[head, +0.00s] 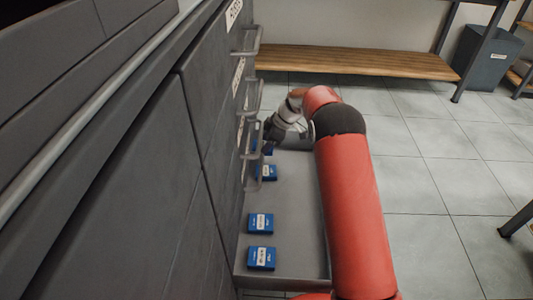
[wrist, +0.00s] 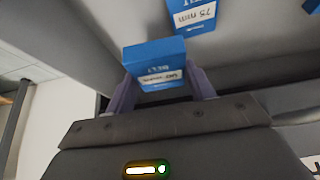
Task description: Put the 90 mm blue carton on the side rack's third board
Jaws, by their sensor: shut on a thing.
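My gripper (head: 270,142) reaches into an open grey drawer (head: 290,205). In the wrist view my gripper (wrist: 162,84) is shut on a blue carton (wrist: 152,55), with a finger on each side of it. The carton's white label is too small and blurred to read its size. In the head view a blue carton (head: 268,150) shows only partly at the gripper, behind a drawer handle. A wooden-boarded rack (head: 526,52) is cut off at the right edge; I cannot tell whether it is the side rack.
Other blue cartons lie in the drawer: one (head: 266,172) near the gripper, two nearer me (head: 260,222) (head: 261,257). A carton labelled 75 mm (wrist: 193,17) is close to the held one. Drawer handles (head: 249,92) stick out at left. A bench (head: 350,62) and grey bin (head: 486,58) stand behind; open floor (head: 430,175) lies right.

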